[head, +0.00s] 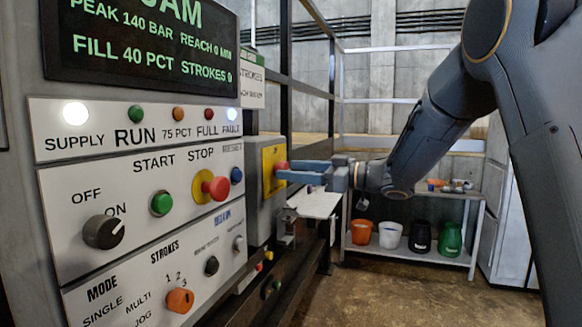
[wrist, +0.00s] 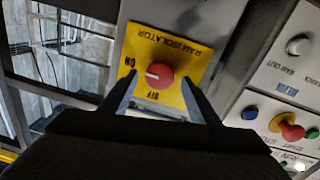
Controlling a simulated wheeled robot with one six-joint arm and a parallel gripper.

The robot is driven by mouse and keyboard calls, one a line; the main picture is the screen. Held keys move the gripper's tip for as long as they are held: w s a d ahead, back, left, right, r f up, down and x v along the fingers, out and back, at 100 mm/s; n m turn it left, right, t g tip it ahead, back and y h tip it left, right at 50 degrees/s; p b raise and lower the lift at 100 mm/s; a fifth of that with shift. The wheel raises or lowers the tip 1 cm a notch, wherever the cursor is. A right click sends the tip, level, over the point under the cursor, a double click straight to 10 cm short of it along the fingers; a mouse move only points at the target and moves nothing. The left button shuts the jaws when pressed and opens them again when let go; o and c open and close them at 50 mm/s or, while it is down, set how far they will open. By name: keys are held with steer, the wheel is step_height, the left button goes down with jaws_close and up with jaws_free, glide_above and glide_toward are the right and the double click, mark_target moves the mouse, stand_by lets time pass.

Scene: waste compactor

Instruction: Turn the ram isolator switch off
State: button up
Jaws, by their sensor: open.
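The ram isolator is a red round knob (wrist: 160,74) on a yellow plate (wrist: 190,55), lettered upside down in the wrist view. A white mark on the knob points left, toward the ON label; the OFF label is below the knob. In the head view the yellow plate (head: 268,158) is on a grey box beside the panel, and the red knob (head: 281,166) sticks out from it. My gripper (head: 284,170) is open at the knob. In the wrist view its two fingers (wrist: 159,78) are on either side of the knob, with gaps showing; I cannot tell whether either touches.
The control panel (head: 130,215) with several buttons and a black rotary switch (head: 103,231) is to the left. A white plate (head: 317,204) juts out below my gripper. A rack (head: 410,255) with several buckets stands behind. The floor at right front is clear.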

steer(key=shift+w+a, duration=0.25)
steer(key=shift+a, duration=0.4)
steer(key=c, duration=1.1)
steer(key=shift+o, duration=0.2)
